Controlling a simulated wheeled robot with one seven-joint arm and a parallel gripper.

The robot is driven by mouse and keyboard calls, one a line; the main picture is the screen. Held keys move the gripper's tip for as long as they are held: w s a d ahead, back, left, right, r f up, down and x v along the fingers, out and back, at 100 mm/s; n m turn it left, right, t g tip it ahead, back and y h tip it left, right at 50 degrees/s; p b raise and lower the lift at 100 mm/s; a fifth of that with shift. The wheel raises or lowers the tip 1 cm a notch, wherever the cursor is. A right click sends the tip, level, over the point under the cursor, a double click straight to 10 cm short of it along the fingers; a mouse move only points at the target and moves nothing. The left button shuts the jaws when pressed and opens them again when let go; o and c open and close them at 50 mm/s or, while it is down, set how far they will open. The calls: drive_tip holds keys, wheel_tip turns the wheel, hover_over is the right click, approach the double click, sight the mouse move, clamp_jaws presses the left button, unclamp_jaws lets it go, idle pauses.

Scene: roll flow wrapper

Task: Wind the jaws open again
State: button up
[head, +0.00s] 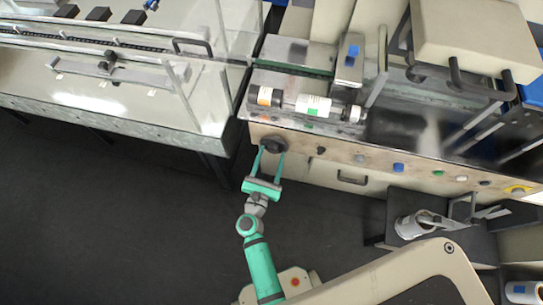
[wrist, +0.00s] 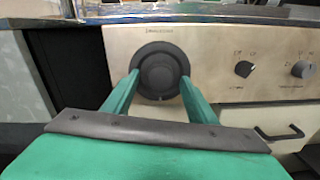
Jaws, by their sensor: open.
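A round black handwheel (head: 273,145) sits on the beige front panel of the machine, near the panel's left end. In the wrist view the handwheel (wrist: 160,72) faces me, with a raised round hub and a small pale mark at its lower rim. My gripper (head: 270,154) is in front of it, green fingers spread. In the wrist view my gripper (wrist: 160,84) has one finger on each side of the hub. I cannot tell whether the fingertips touch it. The machine's jaws cannot be made out.
Small knobs (wrist: 243,68) lie right of the handwheel, with a blue button (head: 398,168) farther along. A drawer handle (wrist: 278,134) sticks out below the panel. A dark stand (head: 440,230) with rolls is at the right. The floor (head: 110,220) at left is clear.

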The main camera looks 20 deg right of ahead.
drive_tip(key=c, duration=1.1)
drive_tip(key=shift+o, duration=0.2)
